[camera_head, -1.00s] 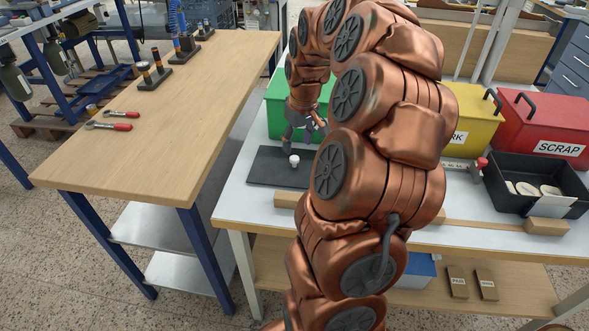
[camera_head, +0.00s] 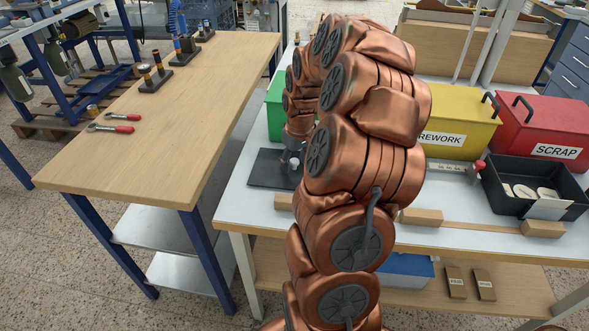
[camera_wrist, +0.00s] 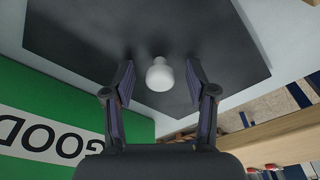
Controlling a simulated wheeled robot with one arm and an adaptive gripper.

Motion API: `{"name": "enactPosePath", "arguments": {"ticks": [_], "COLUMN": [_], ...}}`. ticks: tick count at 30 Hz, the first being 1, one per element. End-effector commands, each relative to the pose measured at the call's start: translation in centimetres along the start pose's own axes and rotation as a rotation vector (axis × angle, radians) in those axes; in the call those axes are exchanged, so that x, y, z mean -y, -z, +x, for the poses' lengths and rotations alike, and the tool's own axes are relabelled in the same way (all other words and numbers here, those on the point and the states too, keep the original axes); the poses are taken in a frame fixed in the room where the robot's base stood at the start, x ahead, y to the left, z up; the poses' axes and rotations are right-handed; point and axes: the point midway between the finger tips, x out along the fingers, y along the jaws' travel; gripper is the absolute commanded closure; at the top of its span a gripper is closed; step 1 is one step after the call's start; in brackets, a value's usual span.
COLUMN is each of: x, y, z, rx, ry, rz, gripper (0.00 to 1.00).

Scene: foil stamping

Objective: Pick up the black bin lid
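The black bin lid (camera_head: 265,171) lies flat on the white bench in the head view, left of my arm. The lid (camera_wrist: 90,45) fills the upper part of the wrist view, with a white knob (camera_wrist: 159,76) standing on it. My gripper (camera_wrist: 159,82) is open, with one finger on each side of the knob and a visible gap to it on both sides. The fingers do not appear to touch the knob. In the head view my gripper (camera_head: 293,158) is over the right part of the lid, and my arm hides much of it.
A green GOOD bin (camera_wrist: 50,120) stands beside the lid, mostly behind my arm in the head view. A yellow REWORK bin (camera_head: 455,118), a red SCRAP bin (camera_head: 545,122) and a black tray (camera_head: 502,205) stand to the right. Wooden strips run along the bench's front.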

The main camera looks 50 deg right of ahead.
Motion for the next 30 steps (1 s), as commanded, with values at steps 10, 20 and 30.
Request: {"name": "enactPosePath", "arguments": {"ticks": [10,20,30], "x": [0.03,0.03,0.01], "y": [0.00,0.00,0.17], "z": [-0.02,-0.02,-0.75], "rx": [0.000,0.000,-0.002], "ry": [0.000,0.000,-0.001], "rz": [0.000,0.000,-0.001], "gripper": [0.80,1.00,1.00]}}
